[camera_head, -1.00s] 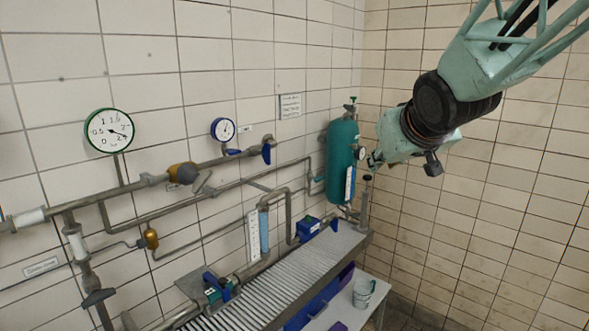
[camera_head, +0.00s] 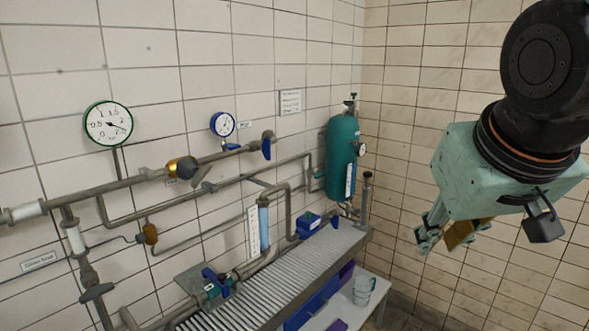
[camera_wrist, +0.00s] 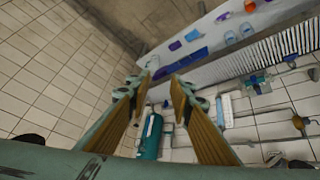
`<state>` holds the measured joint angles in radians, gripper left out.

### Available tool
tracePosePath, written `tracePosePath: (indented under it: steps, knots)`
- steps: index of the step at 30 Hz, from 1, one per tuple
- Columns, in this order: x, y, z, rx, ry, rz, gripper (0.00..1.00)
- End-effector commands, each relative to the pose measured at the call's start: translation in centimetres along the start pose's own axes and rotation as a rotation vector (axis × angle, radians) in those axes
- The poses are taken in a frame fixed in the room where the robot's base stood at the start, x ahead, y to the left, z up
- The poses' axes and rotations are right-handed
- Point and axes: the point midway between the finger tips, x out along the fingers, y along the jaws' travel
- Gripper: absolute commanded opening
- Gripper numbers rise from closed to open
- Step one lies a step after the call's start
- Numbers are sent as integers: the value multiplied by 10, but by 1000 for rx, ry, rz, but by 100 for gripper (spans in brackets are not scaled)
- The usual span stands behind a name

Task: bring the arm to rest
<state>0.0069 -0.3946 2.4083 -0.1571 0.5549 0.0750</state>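My gripper (camera_head: 446,236) is at the right of the head view, in front of the tiled right wall and apart from the pipes. In the wrist view my gripper (camera_wrist: 161,82) shows two tan-padded fingers spread apart, with nothing between the tips. My arm enters from the upper right of the head view, its dark wrist joint above the green gripper body.
A teal tank (camera_head: 341,155) stands in the corner. Pipes with a green-rimmed gauge (camera_head: 108,123) and a blue-rimmed gauge (camera_head: 222,124) run along the left wall. A ribbed grey bench (camera_head: 270,285) is below, with a cup (camera_head: 363,291) on a lower shelf.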

Motion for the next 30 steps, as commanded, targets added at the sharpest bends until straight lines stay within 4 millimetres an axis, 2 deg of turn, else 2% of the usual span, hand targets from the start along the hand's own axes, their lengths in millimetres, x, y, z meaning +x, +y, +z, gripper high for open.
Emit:
tracePosePath:
  steps: [6,15,21,30]
  knots:
    - [-21,-10,63,20,-82,-24,20]
    - [-46,-26,141,37,-188,-69,20]
    - [-55,-33,168,41,-226,-88,20]
    - [-56,-35,173,41,-234,-91,20]
